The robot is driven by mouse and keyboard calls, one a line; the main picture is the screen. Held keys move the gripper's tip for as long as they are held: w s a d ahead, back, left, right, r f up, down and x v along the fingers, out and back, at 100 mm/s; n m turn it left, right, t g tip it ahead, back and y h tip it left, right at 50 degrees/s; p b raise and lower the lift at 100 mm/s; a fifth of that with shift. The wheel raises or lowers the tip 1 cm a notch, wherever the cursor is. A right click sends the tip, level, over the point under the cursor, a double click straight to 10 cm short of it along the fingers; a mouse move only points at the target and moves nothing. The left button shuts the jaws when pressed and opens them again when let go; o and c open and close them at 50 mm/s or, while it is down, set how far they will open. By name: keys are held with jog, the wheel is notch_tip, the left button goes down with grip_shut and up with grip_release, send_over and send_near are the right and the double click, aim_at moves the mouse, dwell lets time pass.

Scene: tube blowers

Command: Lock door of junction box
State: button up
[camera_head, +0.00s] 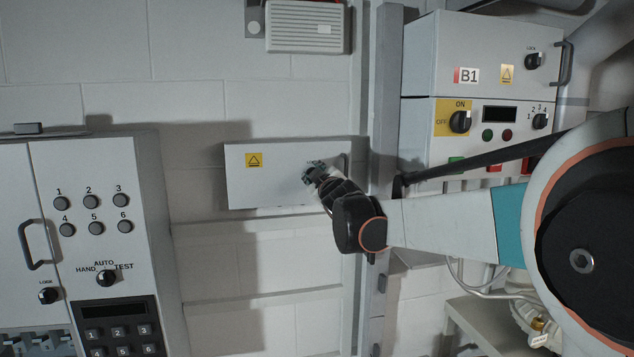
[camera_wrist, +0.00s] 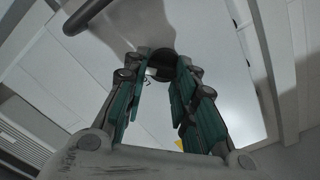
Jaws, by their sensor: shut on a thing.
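The junction box (camera_head: 270,187) is a small grey-white box on the wall in the middle of the head view, with a yellow warning sticker at its upper left. Its door looks flush with the box. My gripper (camera_head: 313,172) is at the right part of the door, and its fingers hide most of what they hold there. In the wrist view, my gripper (camera_wrist: 162,75) has its green-padded fingers around a dark round lock knob (camera_wrist: 161,63) on the door (camera_wrist: 215,70). A dark handle (camera_wrist: 88,15) shows at the upper left of the wrist view.
A cabinet (camera_head: 455,50) marked B1 with knobs and a handle stands at the right, behind my arm. A control cabinet (camera_head: 95,260) with numbered buttons stands at the left. A vented grey box (camera_head: 305,27) hangs above. The wall left of the junction box is clear.

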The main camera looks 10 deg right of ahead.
jog(key=shift+a+n+b, duration=0.15)
jog(key=shift+n+b, duration=0.6)
jog(key=shift+n, duration=1.55)
jog(key=shift+a+n+b, duration=0.1)
jog(key=shift+n+b, duration=0.6)
jog(key=shift+n, duration=1.6)
jog(key=o, duration=1.1)
jog(key=shift+c, duration=0.2)
jog(key=s, duration=1.2)
jog(key=shift+s, duration=0.15)
